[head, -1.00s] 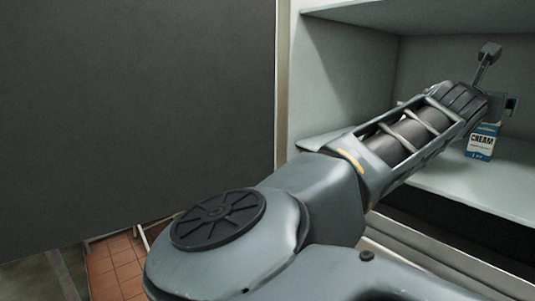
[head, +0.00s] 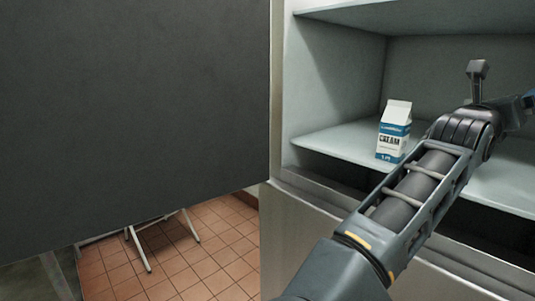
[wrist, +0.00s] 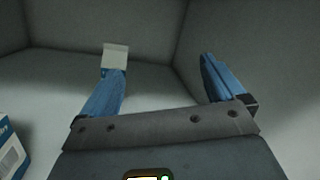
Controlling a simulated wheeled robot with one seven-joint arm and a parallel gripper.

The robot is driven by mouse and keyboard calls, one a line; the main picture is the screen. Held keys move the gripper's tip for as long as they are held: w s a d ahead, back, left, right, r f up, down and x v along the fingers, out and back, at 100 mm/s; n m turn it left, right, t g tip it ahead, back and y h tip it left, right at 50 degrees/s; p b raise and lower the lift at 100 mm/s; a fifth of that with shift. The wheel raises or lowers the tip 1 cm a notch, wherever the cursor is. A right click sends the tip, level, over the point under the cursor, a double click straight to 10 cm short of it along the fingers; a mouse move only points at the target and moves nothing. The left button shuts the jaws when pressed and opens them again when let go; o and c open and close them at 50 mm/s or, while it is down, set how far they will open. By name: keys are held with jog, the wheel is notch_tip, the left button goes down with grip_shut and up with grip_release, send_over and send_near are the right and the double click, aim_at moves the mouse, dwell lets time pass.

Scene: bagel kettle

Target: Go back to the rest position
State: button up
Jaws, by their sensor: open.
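My gripper (wrist: 165,78) is open in the wrist view, its two blue fingers apart with nothing between them. In the head view only a bit of blue shows at the right edge, behind my wrist. My arm reaches from the bottom centre up to the right, in front of the open cabinet. A white and blue cream carton (head: 394,131) stands upright on the cabinet shelf (head: 336,138), left of my wrist. Part of a blue and white carton (wrist: 10,150) also shows at the lower left edge of the wrist view, outside the fingers.
A large dark door panel (head: 130,100) fills the left of the head view. An upper shelf (head: 420,8) is above the carton. A tiled floor (head: 205,255) with thin white legs (head: 140,250) shows below the door.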

jog(key=s+f+n+t+h, duration=0.25)
jog(key=s+n+t, duration=0.25)
jog(key=s+n, duration=0.6)
jog(key=s+a+f+n+t+y, duration=0.3)
jog(key=s+a+f+n+y, duration=0.55)
jog(key=f+n, duration=0.5)
jog(key=s+a+f+n+t+y, duration=0.3)
jog(key=s+a+f+n+y, duration=0.65)
jog(key=n, duration=0.65)
jog(key=s+a+f+n+g+y, duration=0.1)
jog(key=s+a+f+g, duration=0.15)
jog(key=s, duration=0.45)
jog(key=s+a+f+n+g, duration=0.1)
jog(key=s+a+f, duration=0.1)
jog(key=s+a, duration=0.3)
jog(key=s+a+f+n+g+y, duration=0.1)
jog(key=s+a+f+g, duration=0.1)
jog(key=s, duration=0.6)
jog(key=shift+w+d+f+b, duration=0.1)
jog(key=shift+w+f+b, duration=0.05)
jog(key=shift+f+b, duration=1)
jog(key=shift+w+d+f+b, duration=0.1)
jog(key=shift+w+f+b, duration=0.05)
jog(key=shift+f+b, duration=0.95)
jog(key=shift+c, duration=0.3)
